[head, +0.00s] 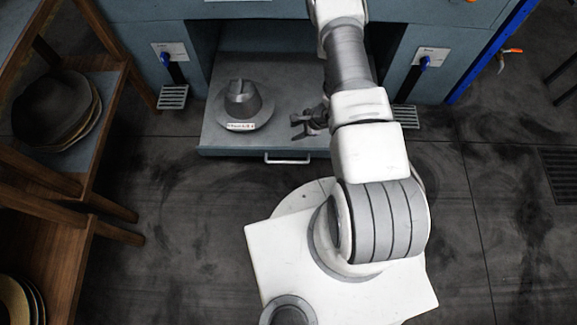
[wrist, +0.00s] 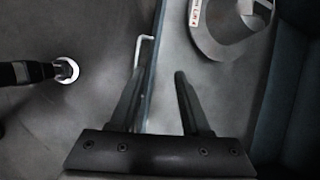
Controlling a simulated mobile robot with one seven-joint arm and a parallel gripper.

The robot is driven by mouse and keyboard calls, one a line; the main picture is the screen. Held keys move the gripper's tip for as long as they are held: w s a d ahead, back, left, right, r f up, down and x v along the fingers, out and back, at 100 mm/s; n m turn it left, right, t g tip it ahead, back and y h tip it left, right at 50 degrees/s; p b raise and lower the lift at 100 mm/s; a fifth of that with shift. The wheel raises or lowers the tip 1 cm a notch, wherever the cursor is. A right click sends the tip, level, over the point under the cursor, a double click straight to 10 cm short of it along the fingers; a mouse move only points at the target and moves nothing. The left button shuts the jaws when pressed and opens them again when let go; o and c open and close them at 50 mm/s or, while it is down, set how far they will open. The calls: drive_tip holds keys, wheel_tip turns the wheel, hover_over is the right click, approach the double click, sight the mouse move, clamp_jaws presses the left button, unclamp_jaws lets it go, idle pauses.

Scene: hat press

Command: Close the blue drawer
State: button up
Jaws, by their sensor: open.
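The blue drawer (head: 225,152) is pulled out of the blue-grey press, with its metal handle (head: 288,158) along the front. A grey hat (head: 243,103) with a white label sits on the drawer's left part; part of it also shows at the top right of the wrist view (wrist: 226,35). My gripper (head: 303,124) is open and empty, over the drawer's right part near the front. In the wrist view, the drawer's front edge (wrist: 153,60) runs between my open fingers (wrist: 159,74), and the handle (wrist: 143,48) shows by the left fingertip. I cannot tell whether the fingers touch it.
A wooden shelf (head: 110,90) with stacked hat shapes (head: 55,108) stands on the left. Foot pedals flank the drawer on the left (head: 173,97) and right (head: 406,115). Dark floor (head: 180,210) is free in front of the drawer, left of my base.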

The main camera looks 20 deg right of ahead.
drive_tip(key=m+h+b, duration=0.1)
approach(287, 162)
drive_tip(key=shift+g, duration=0.3)
drive_tip(key=b+x, duration=0.5)
drive_tip(key=w+b+x, duration=0.1)
drive_tip(key=b+x, duration=0.1)
drive_tip(key=x, duration=0.1)
drive_tip(key=shift+a+r, duration=0.2)
drive_tip(key=shift+a, duration=0.2)
clamp_jaws()
idle(0.6)
